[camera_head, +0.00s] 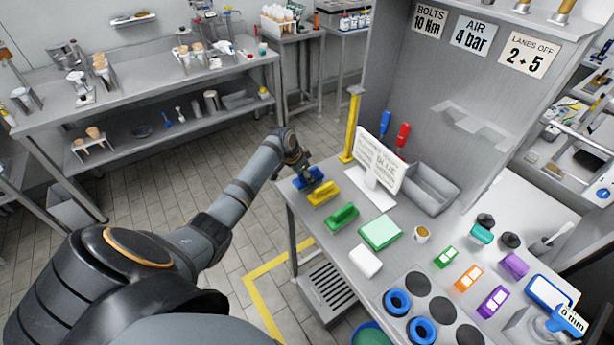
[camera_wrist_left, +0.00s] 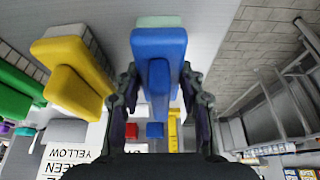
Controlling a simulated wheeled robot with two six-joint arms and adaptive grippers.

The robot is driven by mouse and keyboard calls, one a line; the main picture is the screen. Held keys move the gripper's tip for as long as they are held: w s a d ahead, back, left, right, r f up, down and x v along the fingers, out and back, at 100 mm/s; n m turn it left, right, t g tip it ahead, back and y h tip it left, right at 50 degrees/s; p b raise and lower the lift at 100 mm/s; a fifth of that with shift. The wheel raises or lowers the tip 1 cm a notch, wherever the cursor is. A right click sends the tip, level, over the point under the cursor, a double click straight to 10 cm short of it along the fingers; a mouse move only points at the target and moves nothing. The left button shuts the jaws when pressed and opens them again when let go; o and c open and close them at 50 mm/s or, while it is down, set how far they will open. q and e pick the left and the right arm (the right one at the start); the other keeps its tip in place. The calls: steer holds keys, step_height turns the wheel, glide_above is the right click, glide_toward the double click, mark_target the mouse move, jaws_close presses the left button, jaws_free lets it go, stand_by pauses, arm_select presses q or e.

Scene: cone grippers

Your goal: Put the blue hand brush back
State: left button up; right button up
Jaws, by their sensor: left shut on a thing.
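The blue hand brush (camera_head: 308,179) is at the far left corner of the table, in line with the yellow brush (camera_head: 323,194) and the green brush (camera_head: 342,216). My left gripper (camera_head: 304,172) is shut on the blue brush. In the left wrist view, the blue brush (camera_wrist_left: 158,45) lies between the two fingers of my left gripper (camera_wrist_left: 160,95), with the yellow brush (camera_wrist_left: 75,70) beside it. I cannot tell whether the blue brush touches the table. My right gripper is not in view.
A white sign on a stand (camera_head: 378,165) and a yellow post (camera_head: 353,125) stand just right of the brushes. Floor is free left of the table.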

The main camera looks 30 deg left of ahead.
arm_select(q)
steer(key=o, duration=1.1)
steer(key=b+v, duration=0.1)
steer(key=v, duration=1.1)
steer(key=shift+a+r, duration=0.1)
